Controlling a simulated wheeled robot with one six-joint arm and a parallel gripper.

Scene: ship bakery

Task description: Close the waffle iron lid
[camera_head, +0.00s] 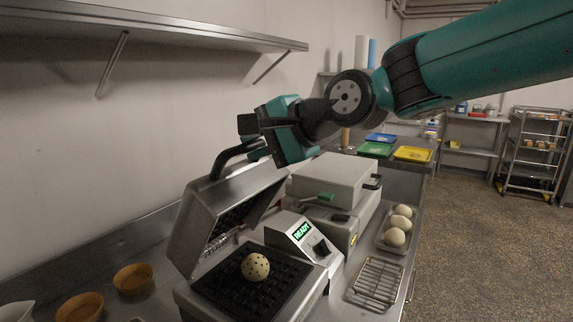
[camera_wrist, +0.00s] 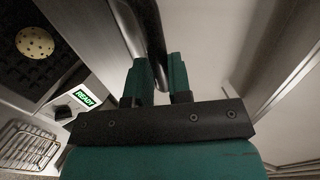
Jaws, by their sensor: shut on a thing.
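The waffle iron lid (camera_head: 207,220) stands raised and tilted at the back of the waffle iron (camera_head: 218,302). A round speckled dough ball (camera_head: 255,267) lies on the dark lower grid plate (camera_head: 224,289). The ball also shows at the upper left in the wrist view (camera_wrist: 35,42). The lid's dark bar handle (camera_head: 231,157) rises from the top of the lid. My gripper (camera_wrist: 160,80) is shut on this handle, with its green fingers on either side of the bar. In the head view my gripper's fingertips (camera_head: 258,152) are partly hidden by its own body.
A control box with a green READY display (camera_head: 303,231) adjoins the iron. To its right stand a second, closed appliance (camera_head: 334,178), a wire rack (camera_head: 378,281) and several dough balls (camera_head: 395,237). Brown bowls (camera_head: 133,278) stand at left. A wall shelf (camera_head: 180,36) hangs above.

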